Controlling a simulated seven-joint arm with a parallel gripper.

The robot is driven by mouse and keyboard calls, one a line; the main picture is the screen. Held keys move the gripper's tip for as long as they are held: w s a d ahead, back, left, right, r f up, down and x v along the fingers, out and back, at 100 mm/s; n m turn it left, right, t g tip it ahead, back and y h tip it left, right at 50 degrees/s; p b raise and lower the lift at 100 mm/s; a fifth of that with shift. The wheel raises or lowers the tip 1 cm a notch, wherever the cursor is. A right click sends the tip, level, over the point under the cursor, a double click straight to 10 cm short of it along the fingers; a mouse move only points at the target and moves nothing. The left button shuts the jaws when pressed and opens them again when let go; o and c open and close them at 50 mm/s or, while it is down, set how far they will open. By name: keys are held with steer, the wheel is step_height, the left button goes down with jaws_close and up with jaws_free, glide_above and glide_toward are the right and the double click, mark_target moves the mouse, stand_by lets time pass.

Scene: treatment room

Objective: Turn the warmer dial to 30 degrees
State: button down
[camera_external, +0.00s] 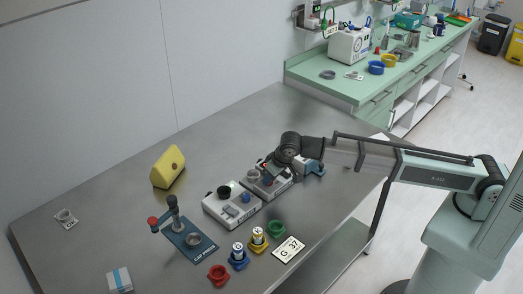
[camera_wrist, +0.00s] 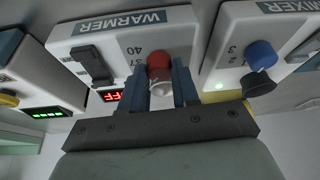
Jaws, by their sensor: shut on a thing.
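The warmer (camera_wrist: 95,42) is a pale box labelled WARMER, with the numbers 40 and 37 beside its dial. Its dial has a red knob (camera_wrist: 158,66); the dial's pointer and the other numbers are hidden by my gripper. A partly hidden red display (camera_wrist: 110,96) shows letters like "FF". A dark switch (camera_wrist: 92,65) is beside it. My gripper (camera_wrist: 159,88) is shut on the red knob, one blue-grey finger on each side. In the external view the warmer (camera_external: 266,188) is on the steel table, partly covered by my gripper (camera_external: 271,170).
The mixer (camera_external: 231,208) stands close beside the warmer; its blue knob (camera_wrist: 260,54) shows in the wrist view. A device with a green display (camera_wrist: 45,114) is on the other side. A press stand (camera_external: 190,243), coloured cups and a yellow wedge (camera_external: 168,168) are on the table.

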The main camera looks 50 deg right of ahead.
steer(key=c, duration=0.8)
jaws_free()
steer(key=shift+c, duration=0.2)
steer(key=v, duration=1.3)
steer(key=shift+r, duration=0.35)
steer(key=shift+s, duration=0.1)
